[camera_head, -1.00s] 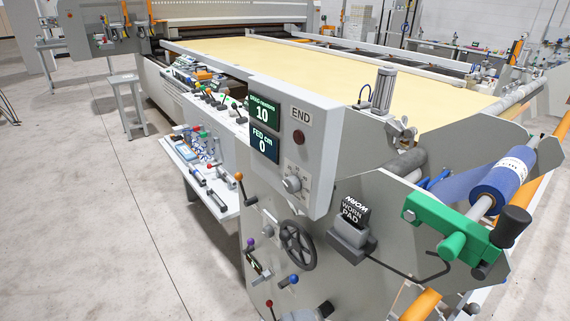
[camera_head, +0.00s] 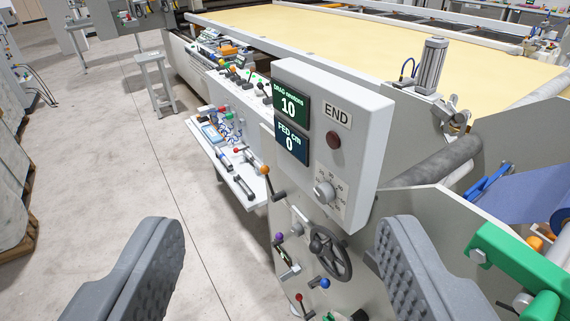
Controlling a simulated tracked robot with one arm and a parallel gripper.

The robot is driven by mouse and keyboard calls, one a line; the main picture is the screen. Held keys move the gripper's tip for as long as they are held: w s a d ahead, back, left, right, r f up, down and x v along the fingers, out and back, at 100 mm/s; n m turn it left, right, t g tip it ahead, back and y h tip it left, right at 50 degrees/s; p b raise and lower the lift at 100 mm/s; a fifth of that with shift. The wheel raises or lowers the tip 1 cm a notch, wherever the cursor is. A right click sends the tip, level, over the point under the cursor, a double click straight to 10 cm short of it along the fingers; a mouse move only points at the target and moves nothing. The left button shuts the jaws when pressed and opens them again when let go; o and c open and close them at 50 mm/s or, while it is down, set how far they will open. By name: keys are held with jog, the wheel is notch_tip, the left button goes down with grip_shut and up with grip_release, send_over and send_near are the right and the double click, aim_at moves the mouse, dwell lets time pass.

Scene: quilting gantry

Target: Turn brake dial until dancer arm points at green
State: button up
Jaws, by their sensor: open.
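A grey control box (camera_head: 345,120) marked END stands on the machine's near corner. Its screens read DRAG newtons 10 (camera_head: 289,107) and FED cm 0 (camera_head: 291,143). Below them is a small light-grey dial (camera_head: 324,192) with a printed scale; I cannot tell which one is the brake dial from its label. A dark handwheel (camera_head: 330,257) sits lower on the side panel. A green bracket (camera_head: 520,262) is at the right edge; I cannot make out a dancer arm pointer or green mark. My gripper (camera_head: 270,262) is open and empty, its fingers spread in front of the panel.
Several small levers with coloured knobs, such as a blue one (camera_head: 324,283), stick out near the handwheel. A white shelf with tools (camera_head: 228,168) juts out left of the panel. A blue roll (camera_head: 545,192) is at right. The floor (camera_head: 120,170) at left is clear.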

jog(key=w+a+r+m+t+p, duration=0.1)
jog(key=w+a+p, duration=0.15)
jog(key=w, duration=0.25)
jog(key=w+a+r+t+y+p, duration=0.1)
jog(key=w+a+r, duration=0.15)
jog(key=w, duration=0.35)
jog(key=w+a+r+m+t+p, duration=0.1)
jog(key=w+a, duration=0.2)
jog(key=w, duration=0.2)
jog(key=w+a+f+m+t+h+p, duration=0.15)
jog(key=w+f+m+h+p, duration=0.3)
jog(key=w, duration=0.75)
jog(key=m+g+h+p, duration=0.8)
jog(key=g+h, duration=0.2)
jog(key=h, duration=0.2)
send_near(320, 196)
jog(key=p+x, duration=0.1)
jog(key=x, duration=0.7)
jog(key=shift+w+d, duration=0.15)
